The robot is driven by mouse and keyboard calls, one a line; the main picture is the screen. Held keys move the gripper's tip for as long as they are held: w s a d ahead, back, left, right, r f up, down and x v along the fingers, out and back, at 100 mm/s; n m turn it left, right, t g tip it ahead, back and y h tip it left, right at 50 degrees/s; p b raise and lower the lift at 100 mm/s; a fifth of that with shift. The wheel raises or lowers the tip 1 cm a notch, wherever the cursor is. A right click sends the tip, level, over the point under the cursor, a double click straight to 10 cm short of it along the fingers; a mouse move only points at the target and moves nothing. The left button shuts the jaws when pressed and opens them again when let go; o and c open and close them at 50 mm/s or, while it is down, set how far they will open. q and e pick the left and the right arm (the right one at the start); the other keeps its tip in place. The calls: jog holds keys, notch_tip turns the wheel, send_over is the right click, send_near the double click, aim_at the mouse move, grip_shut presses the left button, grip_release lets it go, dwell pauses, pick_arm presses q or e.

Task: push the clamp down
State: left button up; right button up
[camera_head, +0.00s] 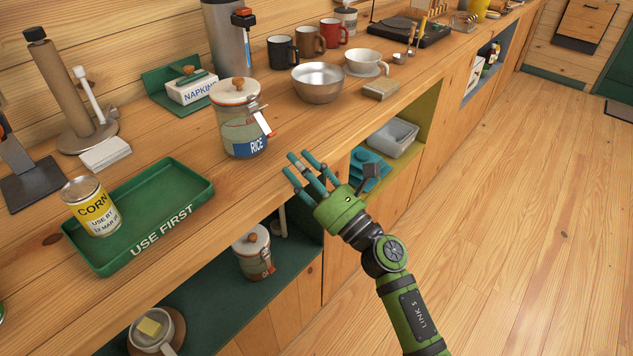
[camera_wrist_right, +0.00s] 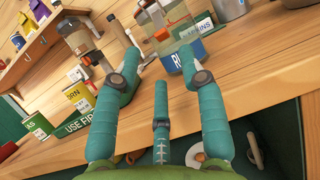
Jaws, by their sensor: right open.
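A glass jar labelled RICE (camera_head: 240,120) stands upright on the wooden counter, with a pale lid and a wooden knob. Its wire clamp (camera_head: 261,117) with a red and white lever sticks out at the jar's right side, angled away from the glass. The jar also shows at the top of the right wrist view (camera_wrist_right: 180,40), partly cut off. My right gripper (camera_head: 307,172) has green-teal fingers, spread and empty. It is at the counter's front edge, right of and nearer than the jar, not touching it. My left gripper is not in view.
A green USE FIRST tray (camera_head: 190,200) holding a CORN can (camera_head: 92,206) lies left of the jar. A metal bowl (camera_head: 318,84) and mugs (camera_head: 282,52) stand behind it. A second jar (camera_head: 254,252) is on the shelf below.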

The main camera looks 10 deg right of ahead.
jog(key=v, duration=0.5)
jog(key=shift+s, duration=0.1)
jog(key=g+h+p, duration=0.2)
jog(key=g+p, duration=0.2)
jog(key=p, duration=1.1)
send_near(264, 123)
jog(key=w+a, duration=0.1)
jog(key=w+a+f, duration=0.1)
jog(key=w, duration=0.1)
jog(key=w+a, duration=0.1)
jog(key=w, duration=0.1)
jog(key=shift+a+f, duration=0.35)
jog(key=shift+a, duration=0.05)
